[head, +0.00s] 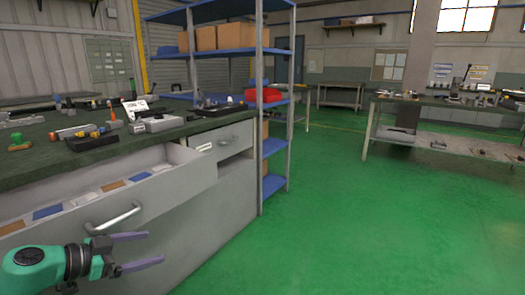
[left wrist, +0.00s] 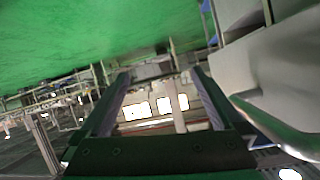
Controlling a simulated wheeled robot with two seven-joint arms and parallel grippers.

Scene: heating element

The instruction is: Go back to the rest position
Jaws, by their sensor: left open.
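My left gripper (head: 148,250) is at the lower left of the head view, in front of the workbench's open drawer (head: 150,205). Its two purple-grey fingers are spread, with nothing between them. It is just right of and below the drawer's metal handle (head: 113,219), apart from it as far as I can tell. In the left wrist view both fingers (left wrist: 158,95) show apart and empty, and the handle (left wrist: 270,125) curves at the right. My right gripper is not in view.
The drawer holds several blue, white and brown items. Tools lie on the dark worktop (head: 30,160). A second, smaller drawer (head: 220,140) is at the bench's right end. Blue shelving (head: 225,57) stands behind it. The green floor (head: 360,220) to the right is clear up to another bench (head: 450,145).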

